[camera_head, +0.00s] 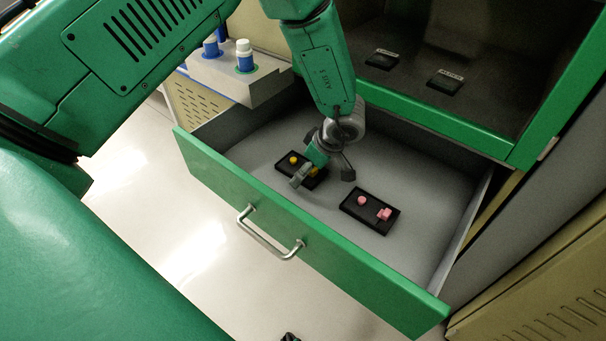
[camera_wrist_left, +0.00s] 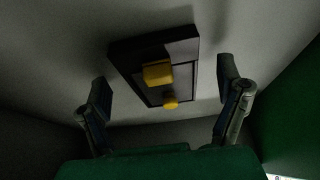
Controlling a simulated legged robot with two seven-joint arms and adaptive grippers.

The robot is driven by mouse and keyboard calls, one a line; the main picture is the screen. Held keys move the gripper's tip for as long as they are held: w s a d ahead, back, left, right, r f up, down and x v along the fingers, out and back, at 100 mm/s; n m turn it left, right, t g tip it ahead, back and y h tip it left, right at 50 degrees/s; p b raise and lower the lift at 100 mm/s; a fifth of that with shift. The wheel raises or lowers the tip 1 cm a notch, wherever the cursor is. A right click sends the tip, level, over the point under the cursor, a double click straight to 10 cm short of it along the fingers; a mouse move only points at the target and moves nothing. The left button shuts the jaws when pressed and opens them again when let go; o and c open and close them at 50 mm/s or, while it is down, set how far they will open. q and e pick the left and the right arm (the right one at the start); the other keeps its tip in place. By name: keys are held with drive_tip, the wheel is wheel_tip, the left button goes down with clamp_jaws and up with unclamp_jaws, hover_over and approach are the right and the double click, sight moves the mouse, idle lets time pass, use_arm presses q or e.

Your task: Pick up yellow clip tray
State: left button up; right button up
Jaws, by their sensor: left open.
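The yellow clip tray is a small black tray (camera_head: 282,164) lying in the open drawer, with a yellow round piece (camera_head: 293,160) and a yellow clip (camera_head: 313,171) on it. My left gripper (camera_head: 323,173) is open above the tray and partly hides it. In the left wrist view, the tray (camera_wrist_left: 184,78) sits ahead between the two spread fingers of the left gripper (camera_wrist_left: 164,86). Neither finger visibly touches the tray, and the exact gap is hard to judge. My right gripper is not in view.
A similar black tray with pink pieces (camera_head: 384,213) lies to the right in the drawer. The green drawer front (camera_head: 310,240) with its metal handle (camera_head: 268,236) stands nearest. Two black labelled items (camera_head: 445,82) lie in the cabinet above.

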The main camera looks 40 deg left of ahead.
use_arm(q)
drive_tip(key=shift+a+f, duration=0.15)
drive_tip(key=shift+f, duration=0.15)
drive_tip(key=c, duration=1.3)
